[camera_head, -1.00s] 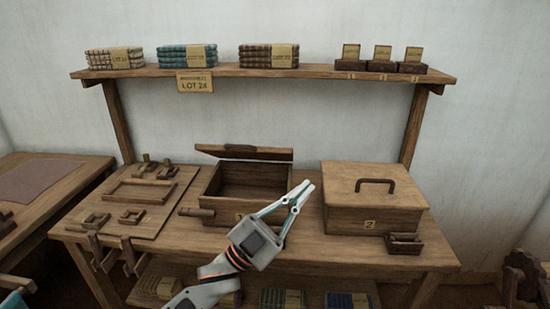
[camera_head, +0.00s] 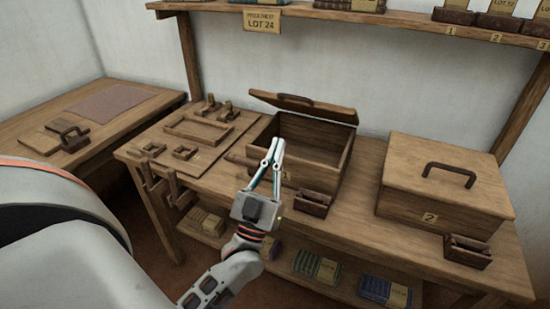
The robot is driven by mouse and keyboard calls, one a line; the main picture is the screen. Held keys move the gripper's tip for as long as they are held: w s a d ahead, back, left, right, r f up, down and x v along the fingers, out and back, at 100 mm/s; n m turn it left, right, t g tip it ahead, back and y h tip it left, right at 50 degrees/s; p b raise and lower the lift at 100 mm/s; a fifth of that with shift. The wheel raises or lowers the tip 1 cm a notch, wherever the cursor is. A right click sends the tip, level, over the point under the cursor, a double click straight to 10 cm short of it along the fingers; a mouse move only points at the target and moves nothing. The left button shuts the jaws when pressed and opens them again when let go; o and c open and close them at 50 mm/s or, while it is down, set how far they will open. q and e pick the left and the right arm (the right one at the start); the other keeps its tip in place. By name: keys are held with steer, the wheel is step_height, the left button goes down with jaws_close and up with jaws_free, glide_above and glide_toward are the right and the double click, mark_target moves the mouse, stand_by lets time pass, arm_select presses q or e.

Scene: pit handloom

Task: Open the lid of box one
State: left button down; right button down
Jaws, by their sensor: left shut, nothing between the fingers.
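Box one (camera_head: 312,178) is a wooden box on the bench, marked with a "1" tag. Its lid (camera_head: 305,105) is raised and leans back at the rear, with a dark handle on it, and the box's inside shows. My left gripper (camera_head: 276,140) is shut and empty. In the picture its fingertips overlap the left side of box one; I cannot tell whether they touch it. My right gripper is not in view.
Box two (camera_head: 408,207), with its lid closed, stands at the right. Small wooden holders (camera_head: 313,203) stand before the boxes. A board with wooden parts (camera_head: 194,137) lies at the left. A shelf (camera_head: 380,15) runs above.

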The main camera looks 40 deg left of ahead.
mark_target(307, 107)
arm_select(q)
steer(key=x, duration=0.9)
steer(key=shift+p, duration=0.4)
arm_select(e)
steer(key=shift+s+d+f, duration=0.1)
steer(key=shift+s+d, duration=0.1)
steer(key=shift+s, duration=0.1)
arm_select(q)
steer(key=shift+w, duration=0.1)
